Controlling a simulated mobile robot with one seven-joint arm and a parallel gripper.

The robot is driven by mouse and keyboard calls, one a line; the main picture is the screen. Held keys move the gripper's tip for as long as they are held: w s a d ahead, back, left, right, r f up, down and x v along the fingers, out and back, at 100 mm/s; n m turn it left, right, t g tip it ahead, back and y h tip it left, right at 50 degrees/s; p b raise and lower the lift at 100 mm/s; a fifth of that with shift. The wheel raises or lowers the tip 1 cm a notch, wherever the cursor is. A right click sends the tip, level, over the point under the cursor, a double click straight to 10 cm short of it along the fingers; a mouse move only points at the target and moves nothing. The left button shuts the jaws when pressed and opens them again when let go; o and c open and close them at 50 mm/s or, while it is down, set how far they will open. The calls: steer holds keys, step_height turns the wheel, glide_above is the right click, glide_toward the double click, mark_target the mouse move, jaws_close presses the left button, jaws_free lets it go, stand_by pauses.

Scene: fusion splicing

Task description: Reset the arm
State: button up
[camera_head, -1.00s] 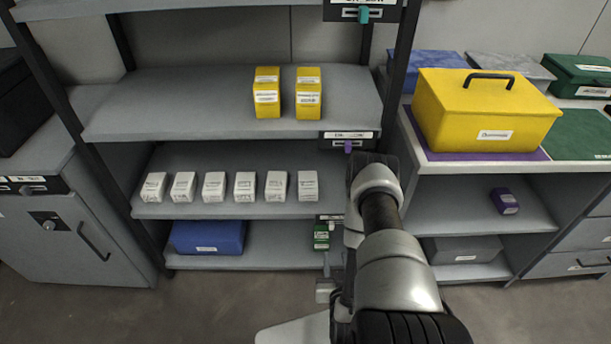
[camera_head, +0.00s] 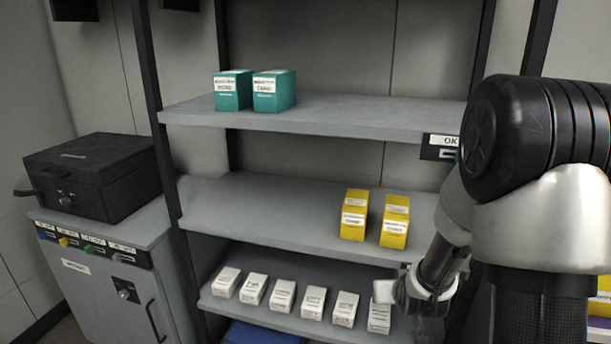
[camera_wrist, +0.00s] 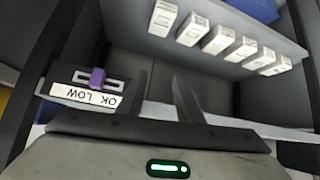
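My arm (camera_head: 545,210) fills the right side of the head view, with its dark joint high and close to the camera. Its forearm reaches down and left to the wrist (camera_head: 425,290), in front of the shelf's right end. The fingers cannot be made out in the head view. In the wrist view my gripper (camera_wrist: 160,98) shows two dark fingers standing apart. Nothing is seen held between them.
The shelf unit (camera_head: 330,125) holds teal boxes (camera_head: 274,92), yellow boxes (camera_head: 354,214) and several white boxes (camera_head: 313,302). A shelf label with a purple slider (camera_wrist: 97,78) is close to my gripper. A black case (camera_head: 90,178) sits on a grey cabinet (camera_head: 105,300) at left.

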steer(key=s+a+r+g, duration=0.1)
steer(key=s+a+r, duration=0.1)
steer(key=s+r, duration=0.4)
steer(key=s+a+r+g, duration=0.15)
steer(key=s+r, duration=0.25)
steer(key=r, duration=0.5)
steer(key=s+a+r+g+y, duration=0.1)
steer(key=s+a+r, duration=0.15)
steer(key=s, duration=0.65)
steer(key=s+a+r, duration=0.2)
steer(key=s+r, duration=0.2)
steer(key=s, duration=0.4)
step_height(320, 180, up, 22)
steer(key=p, duration=2.2)
steer(key=shift+d+n, duration=0.2)
steer(key=shift+n, duration=0.1)
